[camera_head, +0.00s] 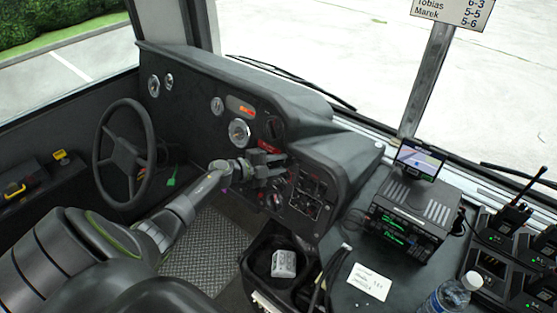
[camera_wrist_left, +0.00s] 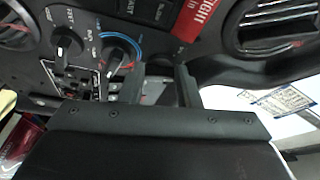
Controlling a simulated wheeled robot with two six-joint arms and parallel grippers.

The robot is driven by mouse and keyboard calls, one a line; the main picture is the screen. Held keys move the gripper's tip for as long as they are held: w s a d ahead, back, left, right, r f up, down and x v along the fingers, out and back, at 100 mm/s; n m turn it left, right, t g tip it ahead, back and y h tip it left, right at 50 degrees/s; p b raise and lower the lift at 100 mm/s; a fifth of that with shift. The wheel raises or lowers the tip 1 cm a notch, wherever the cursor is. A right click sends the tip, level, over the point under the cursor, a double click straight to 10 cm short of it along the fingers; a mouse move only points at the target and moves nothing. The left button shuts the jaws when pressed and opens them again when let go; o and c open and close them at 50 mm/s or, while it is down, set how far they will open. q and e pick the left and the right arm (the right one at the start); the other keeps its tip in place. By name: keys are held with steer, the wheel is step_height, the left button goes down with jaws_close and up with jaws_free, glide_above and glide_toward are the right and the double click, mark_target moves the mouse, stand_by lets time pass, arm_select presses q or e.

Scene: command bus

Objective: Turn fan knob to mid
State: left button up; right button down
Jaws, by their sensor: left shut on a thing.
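My left gripper (camera_head: 280,170) reaches the dashboard's control panel (camera_head: 308,190) in the head view. In the left wrist view its fingers (camera_wrist_left: 160,86) are shut on a dark knob, taken as the fan knob, which is mostly hidden between them. Its pointer and markings cannot be read. To its left are a dial knob with a blue arc (camera_wrist_left: 117,54) and another black knob (camera_wrist_left: 68,42), both apart from the fingers. My right gripper is not in view.
A red label (camera_wrist_left: 203,18) and an air vent (camera_wrist_left: 278,24) are close to the fingers. The steering wheel (camera_head: 104,153) stands left of my arm. A black bin (camera_head: 250,262) sits below the panel, and a radio unit (camera_head: 412,215) stands to the right.

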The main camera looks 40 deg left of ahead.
arm_select(q)
steer(key=m+g+p, duration=0.1)
steer(key=m+p, duration=0.1)
steer(key=r+m+g+p, duration=0.1)
steer(key=m, duration=0.2)
steer(key=shift+y+p, duration=0.3)
steer(key=shift+p, duration=0.05)
steer(key=shift+w+d+m+g+y+p, duration=0.1)
steer(key=shift+m+g+y+p, duration=0.35)
steer(key=shift+m+p, duration=0.75)
steer(key=shift+f+m, duration=0.15)
steer(key=shift+m, duration=0.25)
steer(key=o, duration=1)
steer(key=shift+w+r, duration=0.1)
steer(key=shift+r, duration=0.1)
steer(key=shift+r, duration=0.1)
